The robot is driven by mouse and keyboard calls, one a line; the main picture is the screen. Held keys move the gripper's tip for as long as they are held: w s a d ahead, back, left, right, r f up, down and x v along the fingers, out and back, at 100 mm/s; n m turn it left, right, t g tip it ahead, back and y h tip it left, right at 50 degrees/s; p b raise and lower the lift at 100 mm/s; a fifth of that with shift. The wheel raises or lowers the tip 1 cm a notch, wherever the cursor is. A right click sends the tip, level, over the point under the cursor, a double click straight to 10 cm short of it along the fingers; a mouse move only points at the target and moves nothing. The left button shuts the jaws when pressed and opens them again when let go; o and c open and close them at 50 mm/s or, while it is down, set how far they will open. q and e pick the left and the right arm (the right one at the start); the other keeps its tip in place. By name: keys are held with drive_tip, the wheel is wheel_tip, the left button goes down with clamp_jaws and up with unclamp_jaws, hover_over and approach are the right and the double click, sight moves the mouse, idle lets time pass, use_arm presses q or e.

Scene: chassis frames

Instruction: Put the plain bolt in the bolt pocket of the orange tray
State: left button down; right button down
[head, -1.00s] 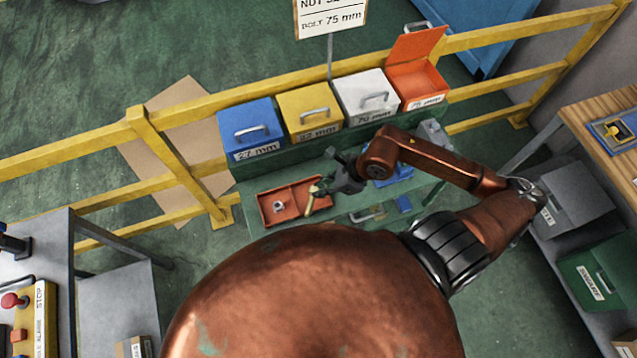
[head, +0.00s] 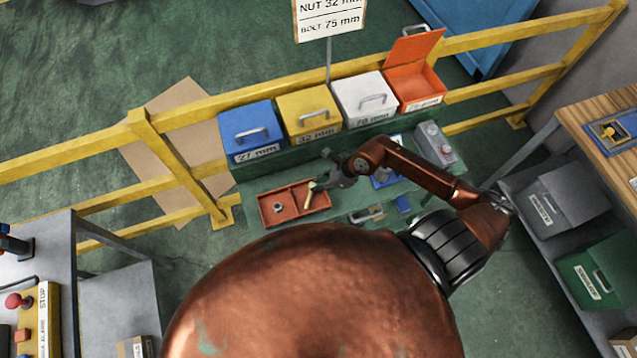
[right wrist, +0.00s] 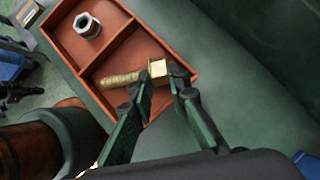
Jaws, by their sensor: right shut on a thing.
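The orange tray (head: 267,222) lies on the green bench, with a divider between two pockets. A silver nut (head: 278,208) sits in its left pocket, and the nut also shows in the right wrist view (right wrist: 87,26). My right gripper (head: 318,186) is shut on the brass-coloured bolt (head: 309,196) over the tray's right pocket. In the right wrist view the fingertips (right wrist: 162,79) hold the bolt by its square-looking head, and its threaded shank (right wrist: 122,79) points left across the empty pocket. The gap beneath the bolt is hard to judge. My left gripper is not in view.
Behind the tray stand closed blue (head: 250,131), yellow (head: 310,112) and white (head: 364,100) boxes. The orange box (head: 419,88) has its lid up. Small blue items and a grey device (head: 435,141) lie right of the tray. A yellow rail runs behind.

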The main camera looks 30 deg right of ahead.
drive_tip(key=c, duration=2.1)
unclamp_jaws()
drive_tip(key=v, duration=1.2)
drive_tip(key=shift+r+b, duration=0.1)
drive_tip(key=shift+b, duration=0.25)
